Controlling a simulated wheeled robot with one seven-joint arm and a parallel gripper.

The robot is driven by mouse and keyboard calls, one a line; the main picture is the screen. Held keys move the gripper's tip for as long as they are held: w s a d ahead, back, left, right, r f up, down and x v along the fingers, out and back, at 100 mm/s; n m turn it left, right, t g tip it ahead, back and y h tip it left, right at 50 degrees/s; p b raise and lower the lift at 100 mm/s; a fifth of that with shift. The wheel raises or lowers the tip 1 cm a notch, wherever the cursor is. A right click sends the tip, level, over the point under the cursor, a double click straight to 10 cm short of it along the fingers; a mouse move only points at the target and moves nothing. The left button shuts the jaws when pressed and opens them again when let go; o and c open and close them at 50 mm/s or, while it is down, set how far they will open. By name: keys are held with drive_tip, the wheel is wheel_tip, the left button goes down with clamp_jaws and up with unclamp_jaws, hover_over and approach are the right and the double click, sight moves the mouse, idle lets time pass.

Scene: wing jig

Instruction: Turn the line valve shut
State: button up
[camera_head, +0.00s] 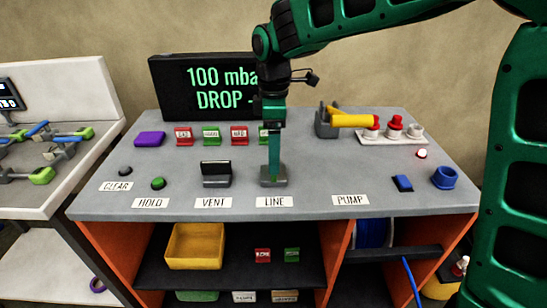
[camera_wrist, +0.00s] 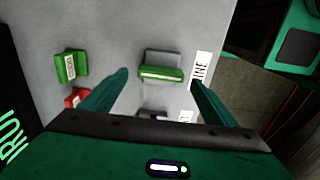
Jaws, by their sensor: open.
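The line valve (camera_head: 266,183) is a small grey block on the bench behind the LINE label (camera_head: 275,202). In the wrist view its green bar handle (camera_wrist: 161,73) lies lengthwise toward the LINE label, over the grey base (camera_wrist: 163,54). My gripper (camera_head: 272,172) points down right at the valve and hides most of the handle in the head view. In the wrist view my gripper (camera_wrist: 158,80) is open, one finger beyond each end of the handle, with gaps showing. I cannot tell how far down the fingertips reach.
The vent valve (camera_head: 216,180) with a black handle stands just left. A screen (camera_head: 195,85) reading "100 mba" and "DROP -" is partly hidden by my arm. Behind are red and green tags (camera_head: 211,136).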

drive_tip(key=shift+f, duration=1.5)
drive_tip(key=c, duration=1.1)
drive_tip(key=shift+o, duration=0.2)
